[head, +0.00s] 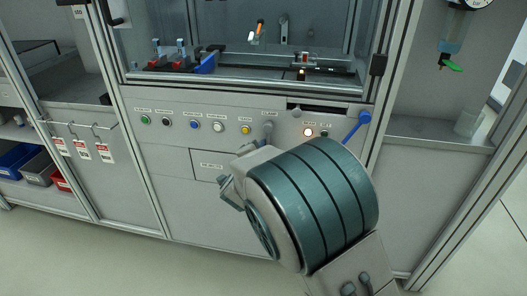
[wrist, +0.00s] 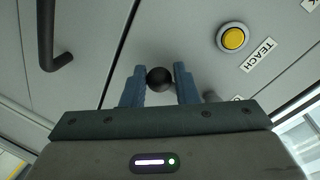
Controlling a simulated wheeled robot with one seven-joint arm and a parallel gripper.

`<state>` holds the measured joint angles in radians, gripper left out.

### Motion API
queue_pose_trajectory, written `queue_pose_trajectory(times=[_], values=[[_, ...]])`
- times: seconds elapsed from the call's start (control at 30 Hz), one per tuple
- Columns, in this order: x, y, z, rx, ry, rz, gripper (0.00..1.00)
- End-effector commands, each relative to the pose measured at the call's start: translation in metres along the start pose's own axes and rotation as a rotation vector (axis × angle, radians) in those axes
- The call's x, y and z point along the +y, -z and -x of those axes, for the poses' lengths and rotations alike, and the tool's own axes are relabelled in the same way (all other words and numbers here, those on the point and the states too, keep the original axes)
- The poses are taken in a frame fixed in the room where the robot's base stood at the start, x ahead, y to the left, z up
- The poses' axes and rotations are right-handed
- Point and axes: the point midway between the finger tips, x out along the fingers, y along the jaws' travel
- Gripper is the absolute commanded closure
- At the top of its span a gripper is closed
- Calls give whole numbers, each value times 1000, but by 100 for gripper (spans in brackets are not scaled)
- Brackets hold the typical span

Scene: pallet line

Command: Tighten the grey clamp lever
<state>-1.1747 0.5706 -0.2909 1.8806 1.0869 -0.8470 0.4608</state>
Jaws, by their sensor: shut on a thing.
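The grey clamp lever (head: 268,128) is on the front panel, right of the yellow button, its lower part hidden behind my arm in the head view. My gripper (head: 229,188) is in front of the panel, largely hidden by my own wrist there. In the wrist view my gripper (wrist: 160,72) is shut on a black ball knob (wrist: 160,79), one blue finger on each side. A grey part beside the right finger (wrist: 210,97) looks like the lever's hub. The link between knob and hub is hidden by the finger.
A yellow TEACH button (wrist: 233,38) is close to the right finger; it also shows in the head view (head: 245,130). A dark handle (wrist: 46,40) sticks out at the left. A blue lever (head: 357,126) and a lit button (head: 308,132) are further right on the panel.

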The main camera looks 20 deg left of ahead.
Motion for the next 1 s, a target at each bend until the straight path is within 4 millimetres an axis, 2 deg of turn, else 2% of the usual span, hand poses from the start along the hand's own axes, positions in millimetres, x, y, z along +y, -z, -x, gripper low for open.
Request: queue_pose_trajectory(times=[0.03,0.07,0.1,0.67,0.77,1.0], values=[[-3,9,-3,20,4,-9,65],[-3,9,-3,19,4,-8,56],[-3,8,-3,18,3,-7,53],[-2,0,6,1,3,-1,53],[-3,1,20,1,3,-1,53],[-4,2,74,1,3,-2,53]])
